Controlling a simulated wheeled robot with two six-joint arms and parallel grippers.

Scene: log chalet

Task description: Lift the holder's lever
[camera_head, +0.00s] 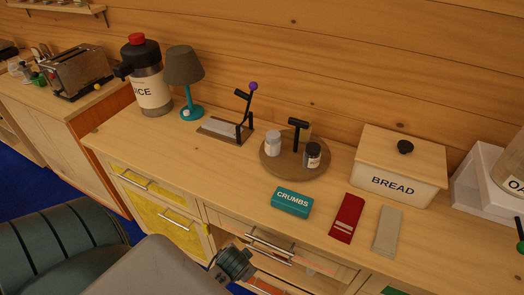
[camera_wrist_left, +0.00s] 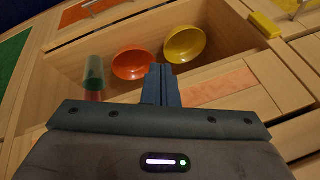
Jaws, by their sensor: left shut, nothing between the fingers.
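The holder (camera_head: 222,130) stands on the counter between the teal lamp and the round wooden board. It has a flat base with a pale sheet or pad on it and black uprights. Its black lever (camera_head: 244,102) slants up and ends in a purple ball knob (camera_head: 253,86). My left gripper (camera_wrist_left: 161,72) is shut and empty, over an open drawer in the left wrist view. In the head view, its arm is low at the front of the counter, well away from the holder. The fingertips are hard to make out there. My right gripper is not in view.
The open drawer (camera_wrist_left: 70,75) holds an orange bowl (camera_wrist_left: 133,64), a yellow bowl (camera_wrist_left: 185,44) and a green cup (camera_wrist_left: 94,70). The lamp (camera_head: 184,66) and round board (camera_head: 290,172) flank the holder. A teal CRUMBS box (camera_head: 291,201) lies nearer the front. Counter in front of the holder is clear.

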